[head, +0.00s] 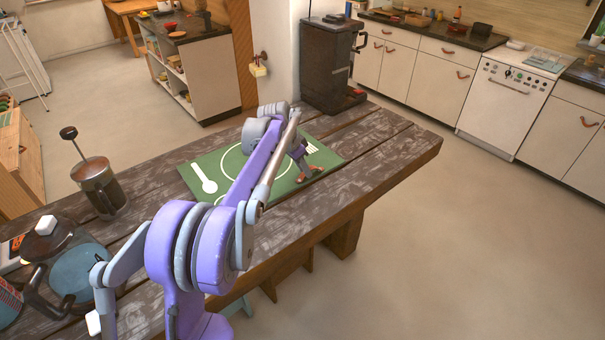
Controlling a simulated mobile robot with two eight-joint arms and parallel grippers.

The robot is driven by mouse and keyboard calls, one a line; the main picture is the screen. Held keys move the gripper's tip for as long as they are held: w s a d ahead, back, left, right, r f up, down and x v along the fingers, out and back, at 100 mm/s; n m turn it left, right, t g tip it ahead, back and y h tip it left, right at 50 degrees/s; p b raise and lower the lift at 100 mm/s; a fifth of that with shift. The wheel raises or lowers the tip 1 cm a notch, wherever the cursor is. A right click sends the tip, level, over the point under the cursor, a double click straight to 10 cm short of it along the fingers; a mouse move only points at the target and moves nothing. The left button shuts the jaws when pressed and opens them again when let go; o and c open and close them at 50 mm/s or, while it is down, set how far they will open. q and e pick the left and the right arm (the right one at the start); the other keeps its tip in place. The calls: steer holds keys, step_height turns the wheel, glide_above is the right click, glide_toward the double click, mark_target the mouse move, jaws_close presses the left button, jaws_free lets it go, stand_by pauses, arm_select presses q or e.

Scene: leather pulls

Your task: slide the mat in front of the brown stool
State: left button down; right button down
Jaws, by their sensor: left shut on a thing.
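The green mat (213,165), printed with a white spoon, a plate ring and a fork, lies flat on the dark wooden table (390,150). My left gripper (314,171) reaches down to the mat's right part, near its front right edge, and is shut on the mat. My left arm crosses in front of the mat and hides its middle. No brown stool shows clearly. Brown wooden parts (302,262) show below the table's front edge, but I cannot tell whether they belong to a stool or the table. My right gripper is not in view.
A French press (100,187) stands on the table left of the mat. A glass pot (75,270) stands nearer at the left. A dark coffee machine (326,65) stands at the far end. The tabletop right of the mat is clear.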

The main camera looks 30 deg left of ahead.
mark_target(312, 149)
arm_select(q)
steer(key=w+a, duration=0.1)
steer(key=w, duration=0.1)
steer(key=w+a, duration=0.1)
steer(key=w, duration=0.2)
steer(key=w+a+p, duration=0.1)
steer(key=w, duration=0.1)
steer(key=shift+w, duration=0.15)
steer(key=shift+w+a, duration=0.4)
steer(key=shift+w, duration=0.55)
steer(key=shift+w+a, duration=0.4)
steer(key=shift+w, duration=0.6)
steer(key=shift+w+a, duration=0.4)
steer(key=shift+w, duration=0.55)
steer(key=c, duration=0.7)
jaws_free()
steer(key=shift+o, duration=0.2)
